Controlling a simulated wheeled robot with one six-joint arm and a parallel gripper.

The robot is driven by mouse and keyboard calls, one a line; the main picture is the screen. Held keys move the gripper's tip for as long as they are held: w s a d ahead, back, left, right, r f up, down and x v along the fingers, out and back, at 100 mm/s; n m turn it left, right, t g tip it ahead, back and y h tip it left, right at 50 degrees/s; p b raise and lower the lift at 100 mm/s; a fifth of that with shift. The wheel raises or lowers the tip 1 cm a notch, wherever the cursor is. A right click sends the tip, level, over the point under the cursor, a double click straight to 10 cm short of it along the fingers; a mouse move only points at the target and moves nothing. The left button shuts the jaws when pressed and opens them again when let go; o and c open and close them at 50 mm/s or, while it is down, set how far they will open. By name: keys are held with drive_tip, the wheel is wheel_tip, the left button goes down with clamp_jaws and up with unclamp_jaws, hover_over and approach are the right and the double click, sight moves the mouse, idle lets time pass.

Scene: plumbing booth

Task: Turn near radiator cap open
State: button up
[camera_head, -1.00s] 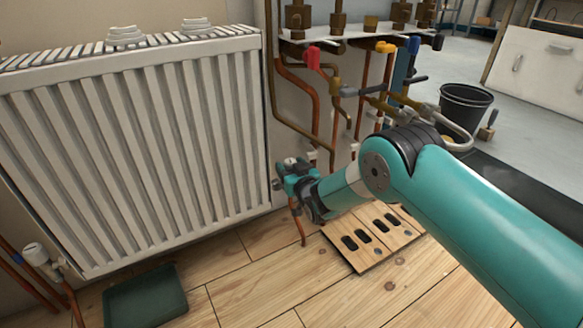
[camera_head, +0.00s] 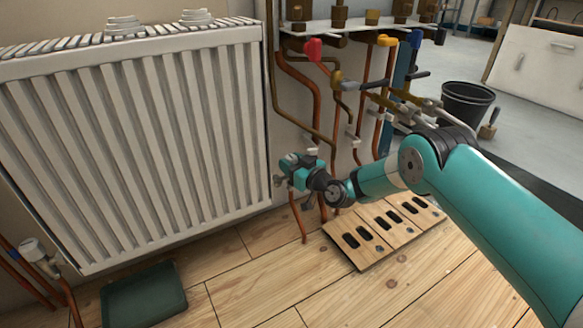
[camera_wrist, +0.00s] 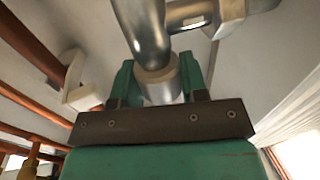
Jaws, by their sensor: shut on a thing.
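The white radiator (camera_head: 140,150) fills the left of the head view. A small metal valve (camera_head: 278,181) sits at its lower right side. My gripper (camera_head: 293,166) is beside this valve, and my arm reaches in from the right. In the wrist view my gripper (camera_wrist: 160,78) has its two teal fingers shut on a short pale cylindrical cap (camera_wrist: 163,90). The cap sits at the end of a bent silver valve body (camera_wrist: 147,30). In the head view my gripper hides most of the cap. How far it is turned cannot be told.
Copper pipes (camera_head: 318,110) run down the wall just right of my gripper, below taps with red, yellow and blue handles. A slotted wooden board (camera_head: 375,240) and a dark green tray (camera_head: 145,295) lie on the floor. A black bucket (camera_head: 466,103) stands behind my arm.

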drive_tip(key=shift+d+n+g+y, duration=0.15)
drive_tip(key=shift+n+g+y, duration=0.35)
drive_tip(key=shift+g, duration=0.1)
drive_tip(key=o, duration=0.9)
drive_tip(key=shift+o, duration=0.2)
drive_tip(key=p+v, duration=1.7)
drive_tip(key=p, duration=0.3)
drive_tip(key=shift+s+d, duration=0.1)
drive_tip(key=shift+s, duration=0.05)
